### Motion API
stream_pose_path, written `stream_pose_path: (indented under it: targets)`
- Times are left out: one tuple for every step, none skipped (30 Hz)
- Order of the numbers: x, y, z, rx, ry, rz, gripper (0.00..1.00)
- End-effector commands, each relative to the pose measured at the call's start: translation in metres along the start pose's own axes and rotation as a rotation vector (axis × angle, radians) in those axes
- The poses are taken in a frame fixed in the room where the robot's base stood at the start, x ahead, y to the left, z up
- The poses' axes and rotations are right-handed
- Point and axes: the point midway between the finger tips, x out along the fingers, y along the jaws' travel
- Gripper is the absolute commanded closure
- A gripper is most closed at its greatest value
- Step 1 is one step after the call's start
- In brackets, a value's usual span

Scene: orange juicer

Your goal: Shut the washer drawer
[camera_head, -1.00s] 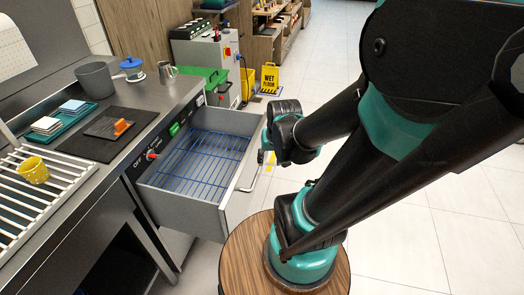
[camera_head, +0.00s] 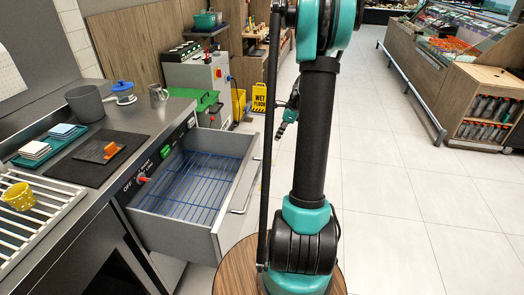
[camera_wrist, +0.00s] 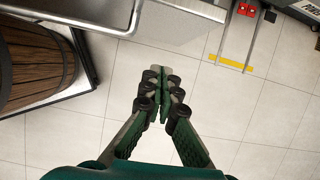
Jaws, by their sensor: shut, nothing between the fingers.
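The washer drawer (camera_head: 176,235) stands pulled out from the counter in the head view, with a blue wire rack (camera_head: 195,183) inside and a bar handle (camera_head: 246,188) on its front. In the wrist view, a grey panel with a bar handle (camera_wrist: 128,27) at the top left looks like the drawer front. My gripper (camera_wrist: 160,78) is shut and empty, over the floor, apart from that handle and to its lower right. In the head view my gripper (camera_head: 281,130) is small, beyond my arm and to the right of the drawer, partly hidden.
A red knob (camera_head: 142,180) and green switch (camera_head: 165,152) sit beside the drawer opening. The floor at right is clear.

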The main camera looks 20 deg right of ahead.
Motion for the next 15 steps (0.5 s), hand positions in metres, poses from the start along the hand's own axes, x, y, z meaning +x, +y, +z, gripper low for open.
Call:
stream_pose_path:
  targets:
    - [0.001,-0.004,-0.003,0.024,-0.004,0.002,1.00]
    - [0.002,-0.005,-0.003,0.035,-0.006,0.003,1.00]
    - [0.004,-0.007,-0.004,0.044,-0.007,0.004,1.00]
    - [0.005,-0.007,-0.004,0.048,-0.008,0.005,1.00]
    - [0.007,-0.007,-0.004,0.050,-0.008,0.005,1.00]
    - [0.011,-0.007,-0.004,0.050,-0.008,0.006,1.00]
    - [0.014,-0.007,-0.004,0.050,-0.008,0.006,1.00]
    - [0.018,-0.007,-0.004,0.049,-0.008,0.006,1.00]
    - [0.024,-0.007,-0.004,0.049,-0.008,0.005,1.00]
    - [0.029,-0.007,-0.004,0.048,-0.008,0.005,1.00]
    - [0.035,-0.007,-0.004,0.048,-0.008,0.005,1.00]
    - [0.043,-0.007,-0.004,0.047,-0.008,0.005,1.00]
    - [0.049,-0.007,-0.003,0.047,-0.008,0.006,1.00]
    - [0.055,-0.006,-0.003,0.046,-0.008,0.006,1.00]
    - [0.063,-0.006,-0.003,0.046,-0.008,0.006,1.00]
